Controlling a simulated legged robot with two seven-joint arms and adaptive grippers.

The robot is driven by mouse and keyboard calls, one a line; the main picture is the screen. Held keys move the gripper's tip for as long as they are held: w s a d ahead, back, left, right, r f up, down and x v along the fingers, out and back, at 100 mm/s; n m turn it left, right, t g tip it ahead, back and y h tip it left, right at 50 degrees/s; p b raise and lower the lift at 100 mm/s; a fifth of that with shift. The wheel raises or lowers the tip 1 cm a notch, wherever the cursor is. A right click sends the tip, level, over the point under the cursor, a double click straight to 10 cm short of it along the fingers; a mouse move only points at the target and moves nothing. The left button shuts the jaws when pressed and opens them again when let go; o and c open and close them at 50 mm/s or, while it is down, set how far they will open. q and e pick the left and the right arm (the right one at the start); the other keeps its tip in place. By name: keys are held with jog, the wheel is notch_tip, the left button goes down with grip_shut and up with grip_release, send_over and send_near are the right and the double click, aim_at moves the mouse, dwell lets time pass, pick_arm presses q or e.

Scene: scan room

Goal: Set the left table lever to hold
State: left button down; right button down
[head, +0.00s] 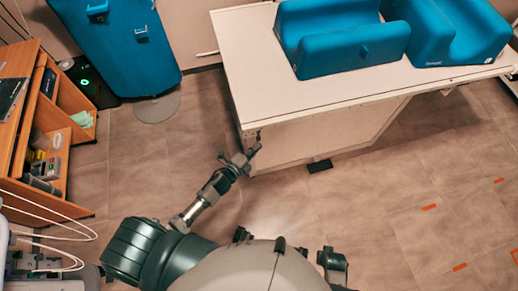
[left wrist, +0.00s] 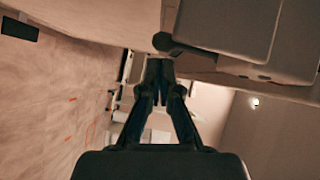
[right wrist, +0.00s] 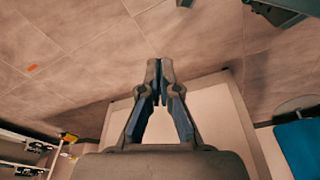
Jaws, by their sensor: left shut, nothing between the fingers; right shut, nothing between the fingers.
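The white scan table (head: 255,75) stands at the upper right of the head view, with blue padded supports on top. A small dark lever (head: 258,135) shows at its near left corner. In the left wrist view a dark round-ended lever (left wrist: 166,42) sits just beyond my fingertips, against the table's underside or side. My left gripper (head: 251,152) is shut and empty, close to the lever; I cannot tell whether it touches. It also shows in the left wrist view (left wrist: 160,66). My right gripper (right wrist: 161,72) is shut and empty, with floor beyond its tips.
Blue cushions (head: 350,47) lie on the table. A blue board (head: 120,45) stands upright at the upper left. A wooden shelf unit (head: 20,110) with small items is at the left, near white cables (head: 60,225). The floor (head: 400,180) to the right is clear, with orange marks.

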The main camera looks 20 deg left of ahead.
pick_arm(q)
jog(key=shift+w+a+f+m+t+h+b, duration=0.3)
jog(key=shift+w+m+t+b, duration=0.35)
jog(key=shift+b, duration=0.95)
pick_arm(e)
notch_tip(320, 180, up, 11)
pick_arm(q)
jog(key=shift+s, duration=0.15)
pick_arm(e)
jog(key=shift+w+d+r, duration=0.1)
